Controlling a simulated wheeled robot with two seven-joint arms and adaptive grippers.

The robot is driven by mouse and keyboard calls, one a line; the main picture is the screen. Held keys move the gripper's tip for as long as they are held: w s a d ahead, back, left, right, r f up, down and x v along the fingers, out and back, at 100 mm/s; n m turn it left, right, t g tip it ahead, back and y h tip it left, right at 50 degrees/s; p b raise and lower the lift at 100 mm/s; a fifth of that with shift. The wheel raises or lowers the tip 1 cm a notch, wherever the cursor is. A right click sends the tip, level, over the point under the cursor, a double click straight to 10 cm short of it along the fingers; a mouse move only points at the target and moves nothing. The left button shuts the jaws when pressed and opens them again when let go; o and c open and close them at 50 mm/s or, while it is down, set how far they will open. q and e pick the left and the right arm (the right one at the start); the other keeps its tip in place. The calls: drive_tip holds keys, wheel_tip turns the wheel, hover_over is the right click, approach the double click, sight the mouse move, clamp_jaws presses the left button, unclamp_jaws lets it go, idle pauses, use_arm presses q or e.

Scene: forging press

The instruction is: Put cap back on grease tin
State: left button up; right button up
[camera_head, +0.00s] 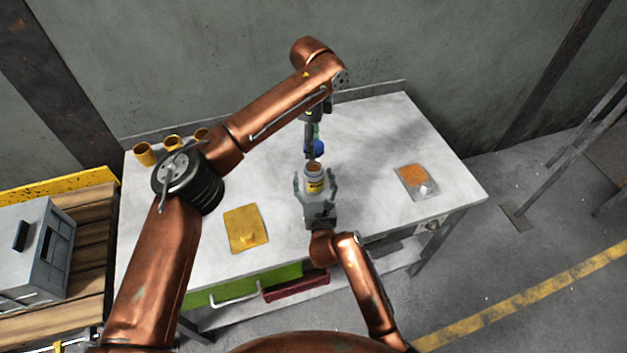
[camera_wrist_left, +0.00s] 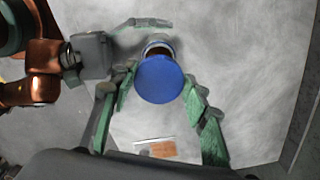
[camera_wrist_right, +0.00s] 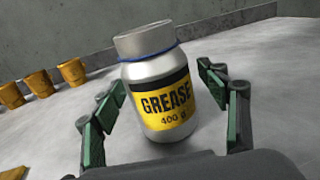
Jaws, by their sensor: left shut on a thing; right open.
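The grease tin (camera_head: 314,183) is a white jar with a yellow and black label, upright on the grey table. Its neck with a thin blue ring shows in the right wrist view (camera_wrist_right: 152,90), and its brown open top shows partly behind the cap in the left wrist view. My left gripper (camera_head: 312,148) is shut on the blue cap (camera_wrist_left: 160,79) and holds it above and slightly behind the tin, apart from it. My right gripper (camera_head: 316,188) is open low around the tin, one finger on each side, with gaps visible in the right wrist view (camera_wrist_right: 162,105).
Several yellow cups (camera_head: 144,154) stand at the table's back left. A yellow plate (camera_head: 247,229) lies front left, and a grey plate with an orange patch (camera_head: 411,176) lies right. A grey box (camera_head: 38,248) sits on wooden boards beside the table. The table (camera_head: 372,125) is clear behind the tin.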

drive_tip(key=shift+c, duration=0.6)
drive_tip(key=c, duration=1.7)
use_arm(q)
hover_over(312, 170)
drive_tip(key=shift+f, duration=2.45)
drive_tip(key=shift+f, duration=0.9)
drive_tip(key=shift+f, duration=0.55)
use_arm(e)
clamp_jaws()
